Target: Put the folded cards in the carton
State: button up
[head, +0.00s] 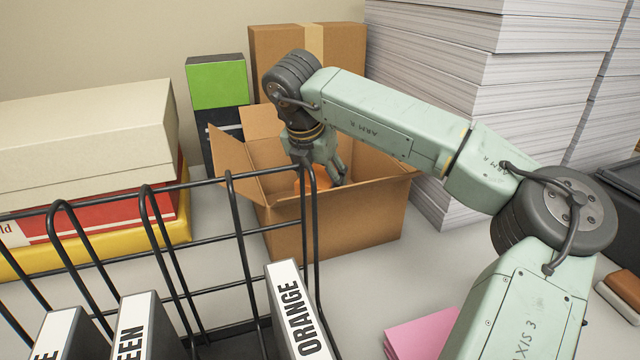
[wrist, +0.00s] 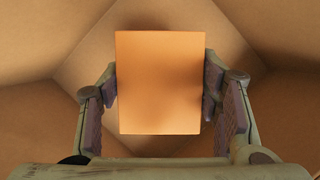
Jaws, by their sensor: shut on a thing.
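An open cardboard carton (head: 350,225) stands on the table with its flaps spread. My gripper (head: 324,174) reaches down into its opening. In the wrist view, my gripper (wrist: 160,86) is shut on an orange folded card (wrist: 160,100), with one finger at each side edge. The carton's brown inner faces (wrist: 60,35) surround the card there. In the head view only a sliver of the orange card shows behind the carton's rim and my fingers. A pink folded card (head: 418,338) lies on the table at the bottom, partly hidden by my arm.
A black wire rack (head: 240,245) with labelled binders, one reading ORANGE (head: 295,310), stands in front of the carton. Tall paper stacks (head: 490,75) rise behind right. A closed box (head: 330,45) and a green-topped box (head: 217,82) are behind. Stacked boxes (head: 85,130) fill the left.

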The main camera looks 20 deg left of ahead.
notch_tip(320, 180, down, 2)
jog(key=shift+f, duration=0.1)
jog(key=shift+f+b, duration=0.3)
jog(key=shift+b, duration=0.05)
jog(key=shift+f+b, duration=0.25)
jog(key=shift+b, duration=0.15)
jog(key=o, duration=1.5)
